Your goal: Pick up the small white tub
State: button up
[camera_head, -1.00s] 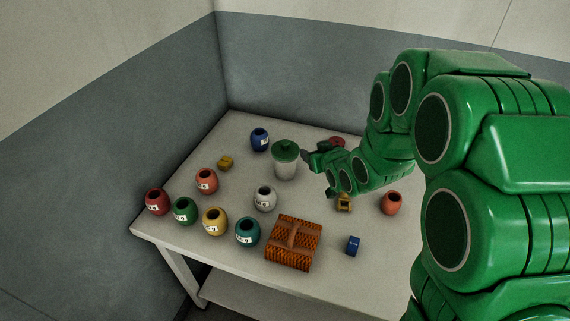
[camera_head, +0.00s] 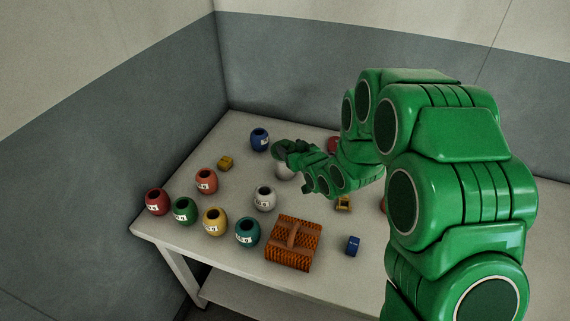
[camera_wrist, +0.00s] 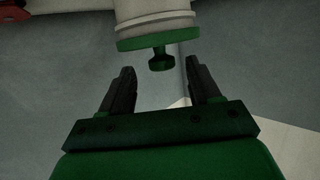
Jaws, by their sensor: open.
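The small white tub (camera_head: 284,173) stands on the table near its back, with a green lid. My gripper (camera_wrist: 160,76) is open, with the knob in line with the gap between the fingertips. No contact is visible. In the head view my gripper (camera_head: 284,149) is at the lid's height.
An orange-brown ribbed block with a handle (camera_head: 293,243) lies in front. Walls close off the back and left.

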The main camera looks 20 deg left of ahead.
aim_at(287, 145)
jog(key=shift+x, duration=2.2)
jog(key=shift+s+a, duration=0.1)
grip_shut()
